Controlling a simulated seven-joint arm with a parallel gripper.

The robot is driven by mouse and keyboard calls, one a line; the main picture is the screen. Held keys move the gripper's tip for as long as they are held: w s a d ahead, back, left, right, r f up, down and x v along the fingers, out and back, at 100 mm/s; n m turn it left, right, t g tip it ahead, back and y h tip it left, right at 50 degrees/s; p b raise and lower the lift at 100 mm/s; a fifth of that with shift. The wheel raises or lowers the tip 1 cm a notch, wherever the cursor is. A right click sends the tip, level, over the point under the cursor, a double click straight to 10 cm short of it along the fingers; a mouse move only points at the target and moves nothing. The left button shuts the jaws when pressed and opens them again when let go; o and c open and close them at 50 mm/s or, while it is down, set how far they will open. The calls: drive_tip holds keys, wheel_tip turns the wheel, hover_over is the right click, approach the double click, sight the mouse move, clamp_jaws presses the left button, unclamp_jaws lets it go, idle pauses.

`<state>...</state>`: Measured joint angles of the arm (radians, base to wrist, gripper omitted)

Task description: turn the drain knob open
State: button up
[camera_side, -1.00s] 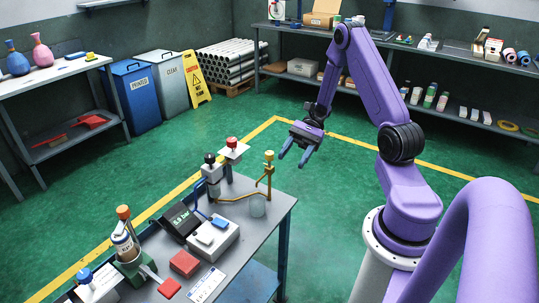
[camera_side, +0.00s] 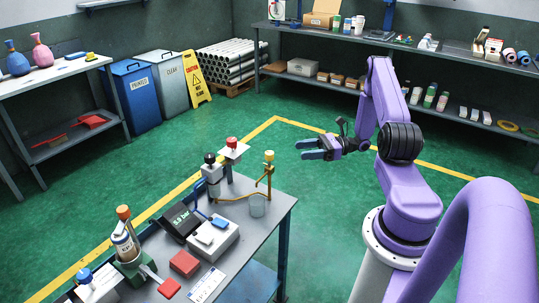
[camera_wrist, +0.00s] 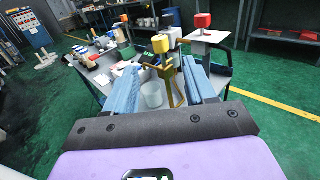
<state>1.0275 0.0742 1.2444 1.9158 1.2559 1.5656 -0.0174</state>
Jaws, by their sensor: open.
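A yellow knob (camera_side: 269,156) tops a thin brass pipe (camera_side: 268,180) at the right end of the grey bench. A clear cup (camera_side: 257,206) stands near the foot of the pipe. My gripper (camera_side: 304,149) is open and empty, in the air to the right of the yellow knob, its fingers pointing left. In the wrist view, the yellow knob (camera_wrist: 160,44) shows beyond and between the blue fingers (camera_wrist: 161,72), and the cup (camera_wrist: 153,94) shows below it. The knob is apart from the fingers. No drain label can be read on any knob.
A red knob (camera_side: 232,142) and a black knob (camera_side: 210,158) stand left of the yellow one. A dark gauge display (camera_side: 182,220), a grey box (camera_side: 213,238) and a red block (camera_side: 184,263) lie on the bench. The air right of the bench is free.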

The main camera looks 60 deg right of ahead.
sight(269, 153)
drive_tip(key=x, duration=1.2)
drive_tip(key=shift+w+a, duration=0.1)
drive_tip(key=shift+a, duration=0.1)
drive_tip(key=c, duration=0.9)
drive_tip(key=shift+c, duration=0.2)
drive_tip(key=shift+m+t+h, duration=0.3)
drive_tip(key=shift+h, duration=0.1)
drive_tip(key=m+t+h, duration=0.2)
drive_tip(key=m+h, duration=0.1)
drive_tip(key=h, duration=0.1)
drive_tip(key=m+t+h, duration=0.2)
drive_tip(key=m+h, duration=0.1)
drive_tip(key=h, duration=0.1)
drive_tip(key=shift+f, duration=0.1)
drive_tip(key=shift+m+h, duration=1.05)
drive_tip(key=shift+h, duration=0.65)
drive_tip(key=shift+m+h, duration=1.05)
drive_tip(key=shift+h, duration=0.65)
drive_tip(key=shift+m+h, duration=1)
drive_tip(key=shift+h, duration=0.4)
drive_tip(key=shift+m+g+h, duration=0.4)
drive_tip(key=shift+h, duration=0.3)
